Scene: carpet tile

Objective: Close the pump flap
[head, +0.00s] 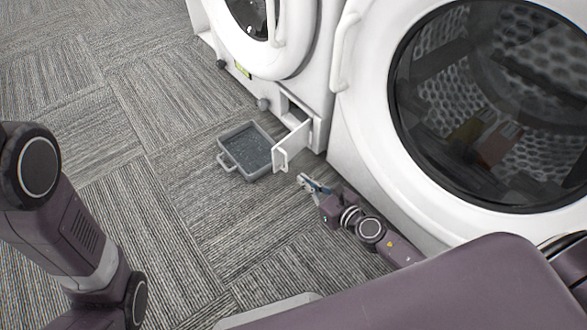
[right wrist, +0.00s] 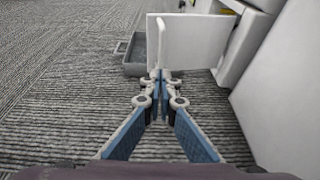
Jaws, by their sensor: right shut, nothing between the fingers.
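The pump flap (head: 293,146) is a white panel at the bottom right of the left washing machine. It stands open, swung out from a dark opening (head: 291,112) in the machine's base. In the right wrist view the flap (right wrist: 195,42) is straight ahead, with a thin white upright edge or handle on its face. My right gripper (head: 303,180) is low over the carpet, just in front of the flap. It is shut and empty, its fingertips (right wrist: 160,75) close to the flap's lower part; I cannot tell whether they touch. My left gripper is out of view; only its arm shows.
A grey tray (head: 221,142) with a handle sits on the carpet left of the flap, holding what looks like dark water. A second machine (head: 365,150) with a large round door stands close on the right. Open carpet (head: 120,110) lies to the left.

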